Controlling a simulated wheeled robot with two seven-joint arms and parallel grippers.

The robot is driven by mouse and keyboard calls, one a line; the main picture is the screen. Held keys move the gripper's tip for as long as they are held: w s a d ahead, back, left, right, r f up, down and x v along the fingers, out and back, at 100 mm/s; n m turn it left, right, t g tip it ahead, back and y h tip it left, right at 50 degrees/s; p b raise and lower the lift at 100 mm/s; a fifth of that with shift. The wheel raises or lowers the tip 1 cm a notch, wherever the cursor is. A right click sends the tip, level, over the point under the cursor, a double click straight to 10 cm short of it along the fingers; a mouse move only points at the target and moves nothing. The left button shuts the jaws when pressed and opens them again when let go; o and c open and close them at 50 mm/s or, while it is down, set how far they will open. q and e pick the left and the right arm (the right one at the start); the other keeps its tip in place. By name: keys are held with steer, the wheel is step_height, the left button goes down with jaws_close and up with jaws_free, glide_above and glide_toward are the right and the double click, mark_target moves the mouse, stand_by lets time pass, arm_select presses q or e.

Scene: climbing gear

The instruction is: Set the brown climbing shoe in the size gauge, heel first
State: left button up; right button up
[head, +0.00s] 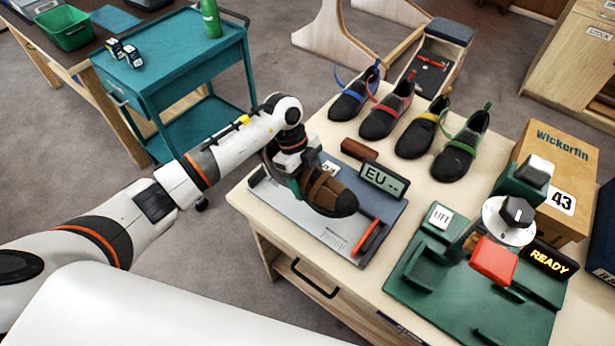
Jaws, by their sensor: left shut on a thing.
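The brown climbing shoe (326,192), with straps across its top and a dark toe, is over the size gauge. Its toe points right and toward the front. My left gripper (290,172) is shut on the shoe at its heel end, which the gripper and wrist partly hide. The size gauge (318,226) is a grey plate with a ruled scale, a red-handled slider (367,237) to the right of the toe, and a display (383,180) reading "EU --". I cannot tell whether the sole touches the plate. My right gripper is out of view.
Several dark shoes with coloured trim (378,122) stand behind the gauge. A brown block (360,149) lies close behind the display. A green machine base (425,275) with a "READY" sign and a cardboard box (580,185) fill the table's right side. A teal cart (165,75) stands back left.

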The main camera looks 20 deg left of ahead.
arm_select(q)
steer(key=shift+f+b, duration=0.35)
steer(key=shift+f, duration=0.35)
steer(key=shift+f+b, duration=0.4)
steer(key=shift+f, duration=0.4)
step_height(320, 180, down, 2)
steer(key=shift+f+b, duration=0.1)
steer(key=shift+b, duration=0.55)
steer(key=shift+f, duration=0.25)
steer(key=shift+f, duration=0.15)
steer(key=o, duration=1.3)
